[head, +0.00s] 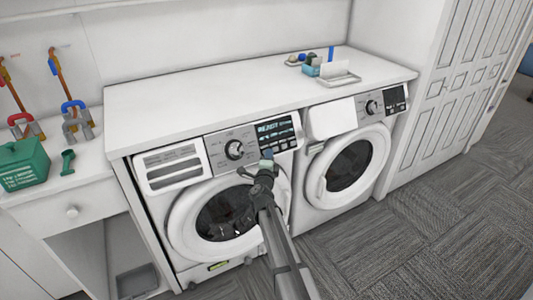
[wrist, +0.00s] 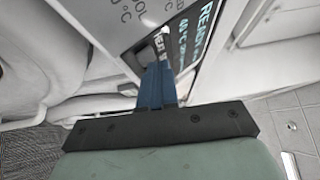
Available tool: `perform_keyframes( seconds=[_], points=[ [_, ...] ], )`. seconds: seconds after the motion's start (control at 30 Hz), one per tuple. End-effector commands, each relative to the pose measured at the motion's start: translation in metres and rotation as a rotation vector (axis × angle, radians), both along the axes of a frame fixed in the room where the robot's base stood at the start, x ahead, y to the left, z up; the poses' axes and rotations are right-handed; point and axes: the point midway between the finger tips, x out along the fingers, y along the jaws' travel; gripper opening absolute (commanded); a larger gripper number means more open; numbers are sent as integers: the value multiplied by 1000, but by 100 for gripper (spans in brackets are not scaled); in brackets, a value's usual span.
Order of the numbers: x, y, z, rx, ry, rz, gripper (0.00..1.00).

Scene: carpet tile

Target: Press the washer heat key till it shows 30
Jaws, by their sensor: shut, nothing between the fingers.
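The left washer (head: 160,208) is white with a grey control panel, a round dial (head: 235,149) and a dark display (head: 275,131). In the wrist view the display (wrist: 203,28) reads READY, with a line that appears to say 40 °C. A label that looks like HEAT (wrist: 160,43) sits beside the display, right by my fingertips. My gripper (head: 267,155) is shut and empty, its blue fingers (wrist: 155,78) pointing at the panel just below the display. The fingers partly hide the key there. I cannot tell whether they touch it.
A second machine (head: 345,165) stands to the right under the same white countertop (head: 230,90). A small tray (head: 340,80) and small items lie on the counter. A green box (head: 22,165) and tools stand at the left. Grey carpet (head: 440,220) is open at the front right.

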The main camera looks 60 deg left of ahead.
Motion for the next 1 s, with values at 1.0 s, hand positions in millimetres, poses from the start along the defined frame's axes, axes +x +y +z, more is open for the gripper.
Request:
perform_keyframes(
  seconds=[1.0],
  points=[
    [0,-5,3,0,0,1,0]
  ],
)
